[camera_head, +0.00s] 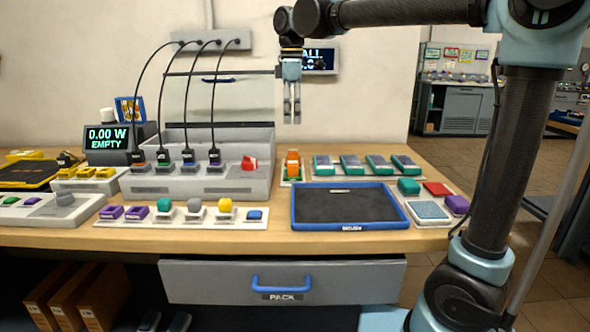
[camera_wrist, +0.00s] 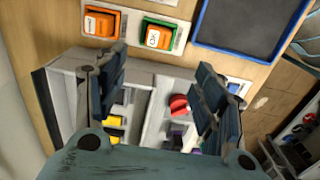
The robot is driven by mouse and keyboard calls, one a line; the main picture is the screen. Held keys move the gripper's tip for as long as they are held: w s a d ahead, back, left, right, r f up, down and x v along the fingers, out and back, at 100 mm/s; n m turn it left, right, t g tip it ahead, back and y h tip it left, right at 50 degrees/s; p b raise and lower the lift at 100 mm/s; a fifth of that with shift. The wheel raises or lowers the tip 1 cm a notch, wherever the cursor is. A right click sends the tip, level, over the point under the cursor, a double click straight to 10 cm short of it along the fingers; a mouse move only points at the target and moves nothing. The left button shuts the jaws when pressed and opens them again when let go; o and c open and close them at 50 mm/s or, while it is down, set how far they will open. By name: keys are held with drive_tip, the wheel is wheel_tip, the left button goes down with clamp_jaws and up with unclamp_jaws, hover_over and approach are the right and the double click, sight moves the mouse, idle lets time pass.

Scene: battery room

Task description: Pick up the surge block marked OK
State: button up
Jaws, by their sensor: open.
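Two orange surge blocks sit side by side on a small pale tray in the wrist view. One (camera_wrist: 158,36) has a green border and a white label that seems to read OK. The other (camera_wrist: 100,23) has an orange border and a white label I cannot read for sure. In the head view the orange blocks (camera_head: 292,161) overlap on their narrow tray, right of the grey charger. My gripper (camera_head: 291,112) hangs above and behind them, pointing down. Its fingers also show in the wrist view (camera_wrist: 162,82), spread apart and empty, with the blocks beyond them.
The grey charger (camera_head: 160,183) with a red knob (camera_head: 249,163) and several black cables stands left of the blocks. A blue-rimmed dark tray (camera_head: 318,228) lies in front. A row of teal blocks (camera_head: 351,163) is to the right. A drawer marked PACK (camera_head: 220,285) is below.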

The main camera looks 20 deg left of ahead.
hover_over(293, 163)
drive_tip(key=f, duration=1.1)
drive_tip(key=shift+s+a+f, duration=0.1)
drive_tip(key=shift+s+a, duration=0.05)
drive_tip(key=shift+s, duration=0.15)
drive_tip(key=shift+w+f, duration=0.15)
drive_tip(key=shift+f, duration=1.2)
drive_tip(key=shift+w+f, duration=0.15)
drive_tip(key=shift+f, duration=1.2)
drive_tip(key=c, duration=1.2)
